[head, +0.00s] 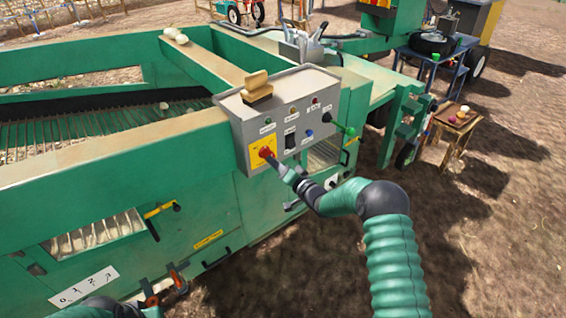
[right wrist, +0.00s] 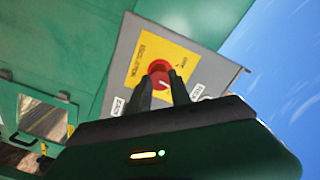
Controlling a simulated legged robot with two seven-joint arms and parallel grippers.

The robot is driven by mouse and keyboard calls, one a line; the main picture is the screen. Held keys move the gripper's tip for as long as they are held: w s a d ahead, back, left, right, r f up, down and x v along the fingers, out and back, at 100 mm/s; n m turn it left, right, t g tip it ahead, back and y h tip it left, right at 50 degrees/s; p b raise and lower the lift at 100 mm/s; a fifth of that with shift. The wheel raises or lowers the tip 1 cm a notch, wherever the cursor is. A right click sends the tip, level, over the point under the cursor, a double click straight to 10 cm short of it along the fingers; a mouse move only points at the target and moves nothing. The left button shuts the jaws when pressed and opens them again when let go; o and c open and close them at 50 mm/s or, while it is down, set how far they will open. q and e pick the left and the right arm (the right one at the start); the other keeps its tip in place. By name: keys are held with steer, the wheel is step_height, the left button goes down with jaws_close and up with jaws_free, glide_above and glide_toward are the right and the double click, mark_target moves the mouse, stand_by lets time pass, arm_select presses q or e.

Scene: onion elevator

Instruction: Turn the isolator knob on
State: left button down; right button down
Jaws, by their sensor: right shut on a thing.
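The isolator knob (head: 266,152) is red and sits on a yellow plate at the lower left of the grey control box (head: 240,132). In the right wrist view the red knob (right wrist: 159,70) has a white pointer mark, and the yellow plate (right wrist: 143,60) reads "ISOLATOR" and "ON". My right gripper (head: 273,160) reaches the knob from the right. Its two dark fingers (right wrist: 160,82) stand on either side of the knob and are shut on it. The fingers hide part of the knob's lower edge.
The green machine (head: 190,190) fills the left side. A small wooden table (head: 456,121) stands on open dirt at right.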

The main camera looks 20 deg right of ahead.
steer(key=r+m, duration=0.1)
steer(key=m, duration=0.1)
steer(key=w+r+m, duration=0.1)
steer(key=r+m, duration=0.1)
steer(key=shift+w+t+p, duration=0.15)
steer(key=shift+t+p, duration=0.15)
steer(key=shift+p, duration=0.1)
arm_select(q)
steer(key=shift+s+r, duration=0.1)
steer(key=shift+r, duration=0.5)
arm_select(e)
steer(key=shift+m, duration=1.6)
steer(key=c, duration=1.1)
jaws_free()
steer(key=shift+o, duration=0.5)
steer(key=shift+s+d+f, duration=0.1)
steer(key=shift+s, duration=0.15)
arm_select(q)
steer(key=w, duration=0.1)
steer(key=w+a+p, duration=0.1)
steer(key=w, duration=0.1)
steer(key=shift+w+a+f, duration=0.15)
steer(key=shift+w+f, duration=0.05)
steer(key=shift+w, duration=0.05)
arm_select(e)
glide_toward(274, 155)
steer(key=a+v, duration=0.1)
steer(key=v, duration=0.8)
steer(key=shift+s+a, duration=0.15)
steer(key=shift+s, duration=0.55)
